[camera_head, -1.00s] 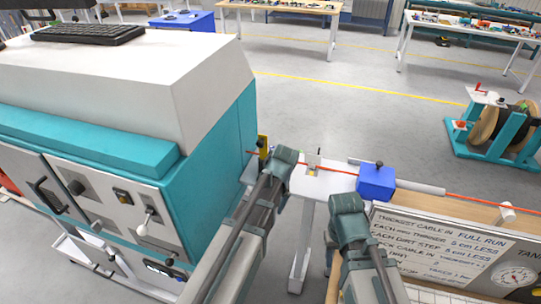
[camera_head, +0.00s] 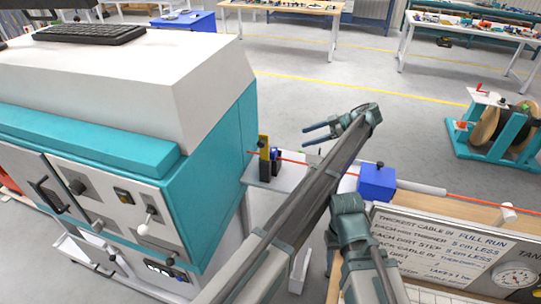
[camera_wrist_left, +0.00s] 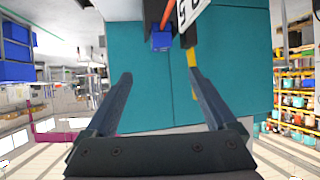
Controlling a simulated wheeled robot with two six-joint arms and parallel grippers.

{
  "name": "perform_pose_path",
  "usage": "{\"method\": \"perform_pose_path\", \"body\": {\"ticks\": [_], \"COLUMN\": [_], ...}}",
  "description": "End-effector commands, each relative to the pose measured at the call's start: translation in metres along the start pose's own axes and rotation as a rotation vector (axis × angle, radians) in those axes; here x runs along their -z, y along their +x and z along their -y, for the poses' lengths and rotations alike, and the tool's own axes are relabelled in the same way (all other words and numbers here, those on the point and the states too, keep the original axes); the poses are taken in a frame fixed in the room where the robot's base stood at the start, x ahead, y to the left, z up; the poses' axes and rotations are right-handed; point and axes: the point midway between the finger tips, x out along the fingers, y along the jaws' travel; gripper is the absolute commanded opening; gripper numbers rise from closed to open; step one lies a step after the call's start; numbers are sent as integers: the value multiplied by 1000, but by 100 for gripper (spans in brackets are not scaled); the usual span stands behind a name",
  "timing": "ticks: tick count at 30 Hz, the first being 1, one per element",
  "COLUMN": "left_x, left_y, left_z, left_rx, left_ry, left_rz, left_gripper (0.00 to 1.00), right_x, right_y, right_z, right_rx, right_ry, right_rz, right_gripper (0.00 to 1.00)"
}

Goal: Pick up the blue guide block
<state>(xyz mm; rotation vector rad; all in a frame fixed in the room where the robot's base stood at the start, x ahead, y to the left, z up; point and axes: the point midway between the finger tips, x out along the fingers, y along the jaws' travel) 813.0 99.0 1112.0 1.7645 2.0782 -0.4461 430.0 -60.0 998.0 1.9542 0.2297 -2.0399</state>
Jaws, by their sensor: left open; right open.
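A small blue block (camera_head: 275,154) stands beside a yellow and black post (camera_head: 264,157) at the left end of the narrow table. It also shows in the left wrist view (camera_wrist_left: 161,41), beside a red cable, above and beyond the fingertips. A larger blue box (camera_head: 376,182) with a dark knob sits on the cable line further right. I cannot tell for certain which is the guide block. My left gripper (camera_head: 305,136) is open and empty, its fingers pointing left, to the right of the small blue block and apart from it. My right gripper (camera_head: 348,205) is near the larger box; its fingers are hidden.
The teal and white machine (camera_head: 215,125) stands close on the left. A red cable (camera_head: 470,197) runs past the larger box. A sign board (camera_head: 430,245) with a gauge is at the lower right. My left arm covers part of the narrow table (camera_head: 260,186).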

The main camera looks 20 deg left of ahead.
Motion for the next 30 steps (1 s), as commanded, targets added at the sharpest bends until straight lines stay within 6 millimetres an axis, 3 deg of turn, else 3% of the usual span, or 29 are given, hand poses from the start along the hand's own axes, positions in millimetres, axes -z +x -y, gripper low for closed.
{"method": "perform_pose_path", "body": {"ticks": [8, 19, 30], "left_x": [-2, -3, -3], "left_y": [19, 83, 98], "left_z": [2, 2, 2], "left_rx": [2, 2, 0], "left_ry": [0, 1, 2], "left_rz": [1, 1, 2], "left_gripper": [90, 90, 90], "right_x": [1, 2, 3], "right_y": [10, 42, 49], "right_z": [1, 4, 5], "right_rx": [0, 0, 0], "right_ry": [0, 1, 1], "right_rz": [0, 0, 0], "right_gripper": [50, 50, 50]}}
